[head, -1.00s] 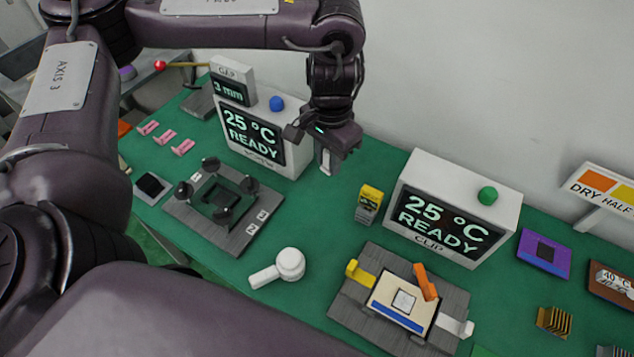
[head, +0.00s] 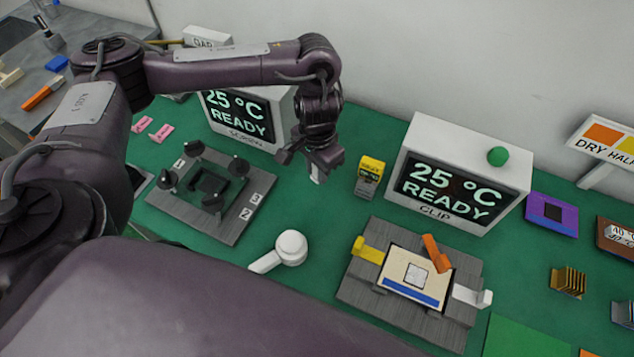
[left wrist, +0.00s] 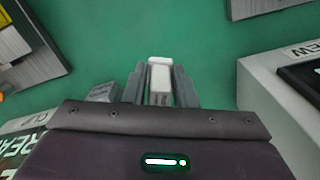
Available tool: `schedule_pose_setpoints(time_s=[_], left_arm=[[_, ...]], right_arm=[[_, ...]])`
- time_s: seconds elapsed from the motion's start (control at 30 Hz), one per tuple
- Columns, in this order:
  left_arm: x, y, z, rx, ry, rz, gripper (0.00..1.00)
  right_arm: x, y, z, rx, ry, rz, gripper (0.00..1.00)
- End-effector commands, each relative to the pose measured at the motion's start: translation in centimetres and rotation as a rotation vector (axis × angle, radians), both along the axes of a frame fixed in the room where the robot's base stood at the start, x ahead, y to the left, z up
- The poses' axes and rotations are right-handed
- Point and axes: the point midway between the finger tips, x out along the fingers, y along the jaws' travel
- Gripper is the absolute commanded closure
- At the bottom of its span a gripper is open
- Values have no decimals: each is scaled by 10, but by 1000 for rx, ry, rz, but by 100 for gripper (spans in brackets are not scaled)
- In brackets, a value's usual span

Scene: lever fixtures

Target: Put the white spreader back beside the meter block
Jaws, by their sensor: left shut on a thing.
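The white spreader (left wrist: 160,78) is a narrow white piece between the fingers of my left gripper (left wrist: 160,88) in the left wrist view. The gripper is shut on it. In the head view my left gripper (head: 318,170) points down, with the spreader's pale end just below the jaws. A small block with a yellow top and dark face (head: 369,177), which may be the meter block, stands to its right, apart from it. A grey block (left wrist: 103,92) shows beside the fingers in the wrist view. My right gripper is not in view.
The CLIP display box (head: 460,175) stands right, the SCREW display box (head: 245,115) left. A grey fixture with dark knobs (head: 210,190), a white round-headed handle (head: 290,247) and a clip fixture (head: 410,280) lie in front.

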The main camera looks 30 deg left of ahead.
Motion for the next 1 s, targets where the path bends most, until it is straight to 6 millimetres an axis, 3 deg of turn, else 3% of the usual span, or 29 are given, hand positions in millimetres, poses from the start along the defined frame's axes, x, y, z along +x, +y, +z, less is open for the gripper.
schedule_pose_setpoints(time_s=[0.33, 0.77, 0.8, 0.97, 1.0], left_arm=[[-1, 0, -42, -1, 3, 1, 96], [0, 0, -47, 0, 1, 1, 96], [0, 0, -47, 0, 0, 1, 74], [0, 0, -47, 0, 0, 1, 54], [0, 0, -47, 0, 0, 1, 54]], right_arm=[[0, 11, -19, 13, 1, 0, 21], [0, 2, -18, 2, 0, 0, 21], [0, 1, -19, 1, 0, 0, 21], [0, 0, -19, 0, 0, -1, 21], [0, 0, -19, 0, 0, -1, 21]])
